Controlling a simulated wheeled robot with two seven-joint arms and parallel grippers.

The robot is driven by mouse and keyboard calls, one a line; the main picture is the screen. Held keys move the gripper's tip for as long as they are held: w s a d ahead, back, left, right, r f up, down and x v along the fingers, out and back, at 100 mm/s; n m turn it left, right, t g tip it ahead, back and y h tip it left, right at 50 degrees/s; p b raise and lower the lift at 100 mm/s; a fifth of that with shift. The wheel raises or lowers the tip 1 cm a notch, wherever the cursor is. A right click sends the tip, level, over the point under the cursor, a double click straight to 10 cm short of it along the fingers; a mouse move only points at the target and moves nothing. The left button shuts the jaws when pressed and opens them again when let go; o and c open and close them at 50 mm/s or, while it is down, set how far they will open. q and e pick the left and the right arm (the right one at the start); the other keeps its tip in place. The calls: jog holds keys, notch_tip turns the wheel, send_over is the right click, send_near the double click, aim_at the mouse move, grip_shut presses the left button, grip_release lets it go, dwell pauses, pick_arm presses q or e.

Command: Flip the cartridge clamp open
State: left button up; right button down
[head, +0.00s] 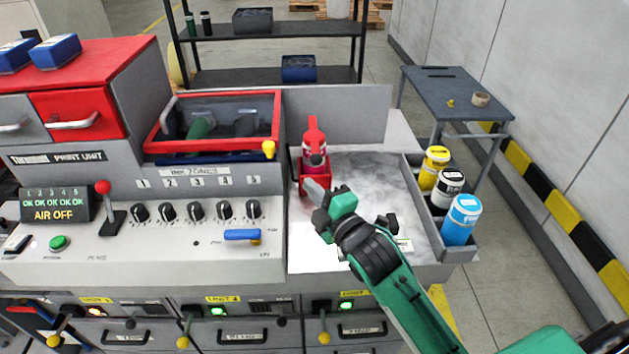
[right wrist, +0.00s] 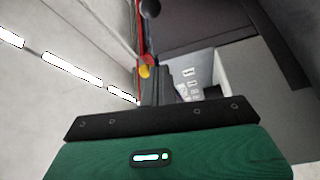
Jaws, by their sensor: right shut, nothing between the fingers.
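The red clamp (head: 313,140) stands upright at the back left of the pale work surface, with a dark round part low on its front. Its red base (head: 303,177) is partly hidden behind my right gripper's fingers. My right gripper (head: 313,187) is shut and empty, its grey fingertips just in front of the base. I cannot tell whether they touch it. In the right wrist view the shut fingers (right wrist: 155,88) point away from the green gripper body, near a red strip (right wrist: 140,45) and a yellow knob (right wrist: 145,71). My left gripper is not in view.
The red-framed ink window (head: 213,155) is left of the clamp. Yellow, white and blue bottles (head: 461,220) stand in a side tray to the right. The panel with black knobs (head: 196,210) and a blue handle (head: 242,235) lies at left. The work surface (head: 370,180) behind my gripper is clear.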

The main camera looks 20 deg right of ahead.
jog(key=f+p+x, duration=0.1)
jog(key=p+x, duration=0.2)
jog(key=x, duration=0.5)
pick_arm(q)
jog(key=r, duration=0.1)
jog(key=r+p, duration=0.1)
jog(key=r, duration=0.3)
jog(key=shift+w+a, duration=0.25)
pick_arm(e)
jog(key=d, duration=0.4)
jog(key=shift+r, duration=0.15)
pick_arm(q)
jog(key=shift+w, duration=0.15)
pick_arm(e)
jog(key=shift+a, duration=0.1)
